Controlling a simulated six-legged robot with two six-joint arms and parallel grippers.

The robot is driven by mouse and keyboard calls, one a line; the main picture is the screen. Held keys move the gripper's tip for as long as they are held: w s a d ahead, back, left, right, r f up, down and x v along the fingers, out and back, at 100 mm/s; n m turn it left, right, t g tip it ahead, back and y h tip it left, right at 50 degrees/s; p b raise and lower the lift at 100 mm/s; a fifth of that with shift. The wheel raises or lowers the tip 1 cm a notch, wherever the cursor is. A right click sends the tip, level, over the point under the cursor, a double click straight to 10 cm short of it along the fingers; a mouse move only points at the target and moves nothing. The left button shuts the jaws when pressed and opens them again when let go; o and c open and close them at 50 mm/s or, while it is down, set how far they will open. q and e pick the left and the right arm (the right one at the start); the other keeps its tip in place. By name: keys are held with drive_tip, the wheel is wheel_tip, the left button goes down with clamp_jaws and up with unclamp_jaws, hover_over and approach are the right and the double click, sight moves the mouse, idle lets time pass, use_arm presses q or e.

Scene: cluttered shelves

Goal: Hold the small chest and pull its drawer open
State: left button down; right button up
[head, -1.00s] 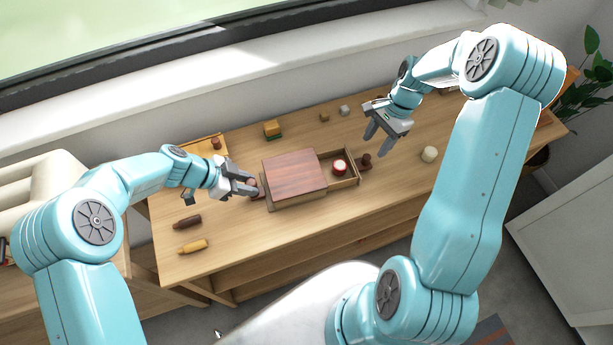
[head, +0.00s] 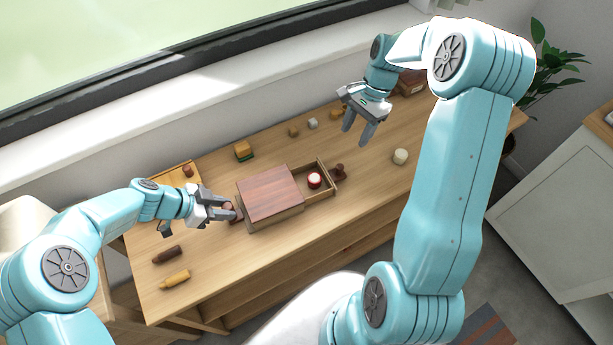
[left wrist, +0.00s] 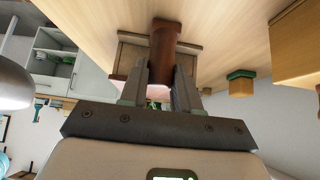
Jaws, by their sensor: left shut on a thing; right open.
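The small chest (head: 268,196) has a reddish-brown wooden top and lies on the table. Its drawer (head: 325,185) is pulled out to the right, with a round red and white thing (head: 314,180) inside. A dark brown knob (head: 338,172) is on the drawer's right end. My left gripper (head: 231,212) is shut on the brown handle at the chest's left end. In the left wrist view that handle (left wrist: 163,45) stands between the fingers, with the chest (left wrist: 190,62) behind it. My right gripper (head: 358,138) is open and empty, above the table behind the drawer knob and apart from it.
A yellow and green block (head: 243,151), small cubes (head: 312,123) and a pale round thing (head: 400,156) lie around the chest. A dark roller (head: 167,255) and a yellow roller (head: 175,279) lie at front left. The table right of the drawer has free room.

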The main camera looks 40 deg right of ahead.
use_arm(q)
drive_tip(key=c, duration=0.7)
unclamp_jaws()
drive_tip(key=shift+c, duration=0.2)
